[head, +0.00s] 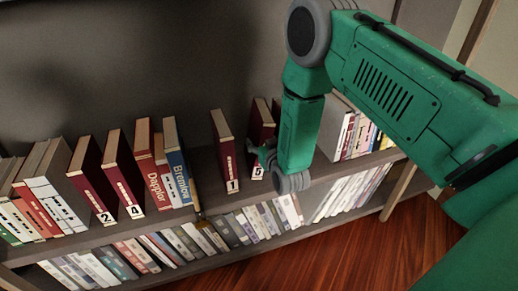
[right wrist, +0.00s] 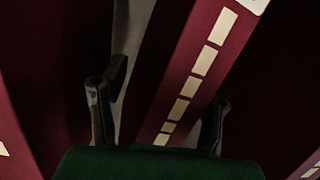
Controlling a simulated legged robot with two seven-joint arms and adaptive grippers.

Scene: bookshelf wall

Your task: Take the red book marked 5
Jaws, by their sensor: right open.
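The red book marked 5 (head: 263,115) stands upright on the upper shelf, right of the red book marked 1 (head: 223,135). Its white label shows low on the spine. My right gripper (head: 266,155) is at its spine and hides part of it. In the right wrist view a dark red spine with cream blocks (right wrist: 196,72) runs between the two open fingers of the gripper (right wrist: 160,112). A grey gap separates the left finger from this spine; the right finger is close to its edge. Contact cannot be told. My left gripper is out of view.
Red books marked 2 (head: 88,175) and 4 (head: 120,165) stand further left, beside a red book (head: 158,180) and a blue book (head: 177,155). More books stand right, behind my right arm. The lower shelf (head: 300,232) holds a row of books. Wooden floor lies in front.

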